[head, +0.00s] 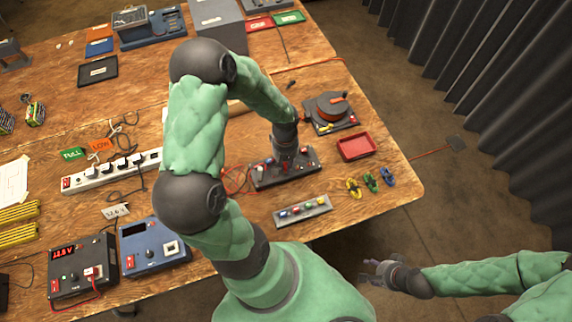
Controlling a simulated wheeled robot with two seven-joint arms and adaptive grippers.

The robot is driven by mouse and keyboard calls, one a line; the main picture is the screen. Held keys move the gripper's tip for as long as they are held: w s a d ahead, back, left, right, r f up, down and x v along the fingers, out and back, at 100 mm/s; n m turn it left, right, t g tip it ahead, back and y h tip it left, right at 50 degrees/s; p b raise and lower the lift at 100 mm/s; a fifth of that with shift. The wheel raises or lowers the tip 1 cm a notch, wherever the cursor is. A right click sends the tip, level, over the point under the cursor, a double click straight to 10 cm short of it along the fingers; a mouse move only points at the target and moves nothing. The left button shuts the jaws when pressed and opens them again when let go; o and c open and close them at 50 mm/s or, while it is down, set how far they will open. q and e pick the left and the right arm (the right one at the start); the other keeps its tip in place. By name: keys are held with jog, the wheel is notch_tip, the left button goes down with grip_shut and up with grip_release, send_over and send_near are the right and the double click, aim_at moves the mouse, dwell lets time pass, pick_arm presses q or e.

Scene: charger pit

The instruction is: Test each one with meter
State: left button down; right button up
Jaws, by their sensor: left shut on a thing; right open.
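My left gripper (285,158) is over a dark block (310,160) with red and pale parts on its top. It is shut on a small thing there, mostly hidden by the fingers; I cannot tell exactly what. A grey strip (319,208) with several small coloured pieces lies just in front of that block. A black box (68,284) with a red lit display and a blue box (172,229) with a dark display stand at the lower left; I cannot tell which is the meter. My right gripper (372,272) is open and empty, off the table's front edge.
A red tray (357,147) and a dark device with an orange reel (331,108) are right of the block. Yellow, green and blue clips (371,181) lie near the right edge. A white power strip (110,172) and green FULL and orange LOW cards (102,145) are at left.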

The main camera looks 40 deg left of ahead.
pick_arm(q)
jog(key=c, duration=0.8)
grip_release()
jog(key=shift+r+p, duration=2.75)
jog(key=shift+r, duration=1.05)
